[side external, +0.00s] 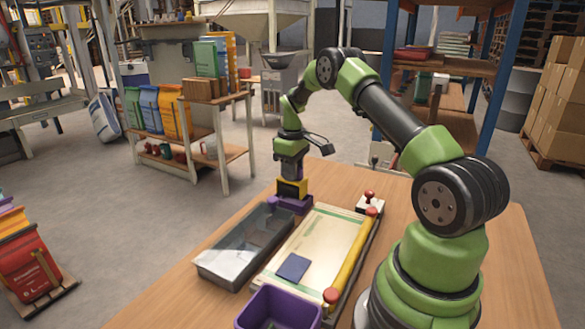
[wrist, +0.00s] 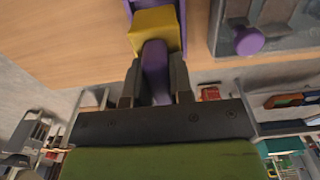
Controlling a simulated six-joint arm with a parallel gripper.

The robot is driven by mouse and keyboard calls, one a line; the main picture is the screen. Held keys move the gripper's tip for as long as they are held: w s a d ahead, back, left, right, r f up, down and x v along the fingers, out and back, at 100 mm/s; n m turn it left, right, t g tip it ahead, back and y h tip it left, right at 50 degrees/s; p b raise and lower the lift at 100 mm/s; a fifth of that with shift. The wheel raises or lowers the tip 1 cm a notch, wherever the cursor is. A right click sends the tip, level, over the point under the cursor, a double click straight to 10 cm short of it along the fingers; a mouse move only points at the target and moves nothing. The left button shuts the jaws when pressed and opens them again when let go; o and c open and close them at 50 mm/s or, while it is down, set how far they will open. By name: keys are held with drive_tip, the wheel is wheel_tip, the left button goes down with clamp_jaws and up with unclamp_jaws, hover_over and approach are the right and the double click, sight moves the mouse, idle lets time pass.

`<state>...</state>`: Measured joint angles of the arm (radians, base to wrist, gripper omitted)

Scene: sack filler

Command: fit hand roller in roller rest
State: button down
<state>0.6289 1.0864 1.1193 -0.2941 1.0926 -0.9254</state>
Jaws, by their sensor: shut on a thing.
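My gripper (side external: 291,178) points down at the far edge of the table and is shut on the hand roller. In the wrist view my gripper (wrist: 155,82) has its two dark fingers on either side of the roller's purple handle (wrist: 155,62). The yellow part of the hand roller (wrist: 153,28) lies beyond the handle and also shows below my fingers in the side view (side external: 293,189). The purple roller rest (side external: 291,205) is directly below it, and its purple sides flank the yellow part in the wrist view (wrist: 181,12). I cannot tell whether the roller is fully seated.
A dark tray (side external: 210,267) and a pale board (side external: 318,236) lie nearer on the table. A yellow bar (side external: 352,255) with red ends runs along the board. A purple bin (side external: 250,318) is at the front. A grey piece with a purple knob (wrist: 248,41) shows in the wrist view.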

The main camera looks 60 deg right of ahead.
drive_tip(key=shift+f, duration=1.05)
drive_tip(key=c, duration=0.9)
unclamp_jaws()
